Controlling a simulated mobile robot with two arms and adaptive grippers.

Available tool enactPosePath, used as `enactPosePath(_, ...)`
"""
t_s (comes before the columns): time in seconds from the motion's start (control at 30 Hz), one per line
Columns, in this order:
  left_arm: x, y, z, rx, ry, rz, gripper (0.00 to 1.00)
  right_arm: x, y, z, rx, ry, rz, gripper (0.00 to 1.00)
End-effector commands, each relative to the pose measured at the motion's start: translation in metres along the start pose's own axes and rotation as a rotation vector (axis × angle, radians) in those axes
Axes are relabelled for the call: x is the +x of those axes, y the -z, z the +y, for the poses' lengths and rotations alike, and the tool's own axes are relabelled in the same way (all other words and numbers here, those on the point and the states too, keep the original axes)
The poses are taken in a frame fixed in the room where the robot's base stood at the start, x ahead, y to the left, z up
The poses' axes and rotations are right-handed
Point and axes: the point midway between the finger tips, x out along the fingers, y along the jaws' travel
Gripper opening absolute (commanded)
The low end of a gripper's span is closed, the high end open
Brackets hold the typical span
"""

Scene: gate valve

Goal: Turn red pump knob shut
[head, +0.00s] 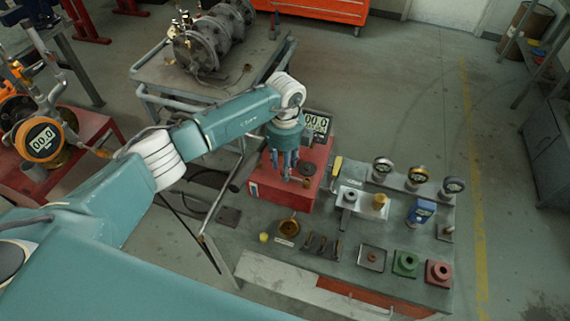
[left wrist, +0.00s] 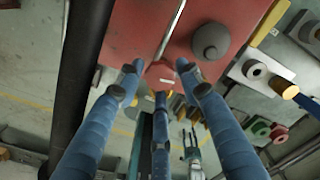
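The red pump (head: 265,188) is a red box at the left end of the workbench, with a digital display (head: 317,123) at its back. A dark round knob (head: 307,169) stands on its top; it shows grey in the left wrist view (left wrist: 210,40). My left gripper (head: 284,170) points down over the pump, left of this knob. In the left wrist view its three blue fingers (left wrist: 160,85) are spread and empty. A red angular part (left wrist: 160,75) shows between the fingertips; contact cannot be told. My right gripper is absent from the head view; a small pronged teal shape low in the wrist view may be it.
The workbench (head: 330,225) holds gauges (head: 418,174), a blue meter (head: 421,211), a green block (head: 405,263) and a red block (head: 438,272) right of the pump. Floor is open at right.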

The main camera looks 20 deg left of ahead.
Motion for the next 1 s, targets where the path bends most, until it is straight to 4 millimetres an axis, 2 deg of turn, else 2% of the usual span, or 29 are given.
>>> enactPosePath(0.03,0.000,0.000,0.000,0.000,0.000,0.000,0.28,0.000,0.001,0.000,0.000,0.000,0.001,0.40)
enactPosePath(0.17,0.000,0.000,0.000,0.000,0.000,0.000,0.03,0.000,0.002,0.000,0.000,0.000,0.002,0.40)
enactPosePath(0.57,0.001,0.000,0.000,0.058,0.001,0.000,0.02,0.009,0.001,0.000,-0.001,0.000,0.003,0.40)
enactPosePath(1.0,0.004,-0.002,-0.001,0.403,0.002,-0.004,0.02,0.051,-0.003,-0.001,-0.001,0.000,0.003,0.40)
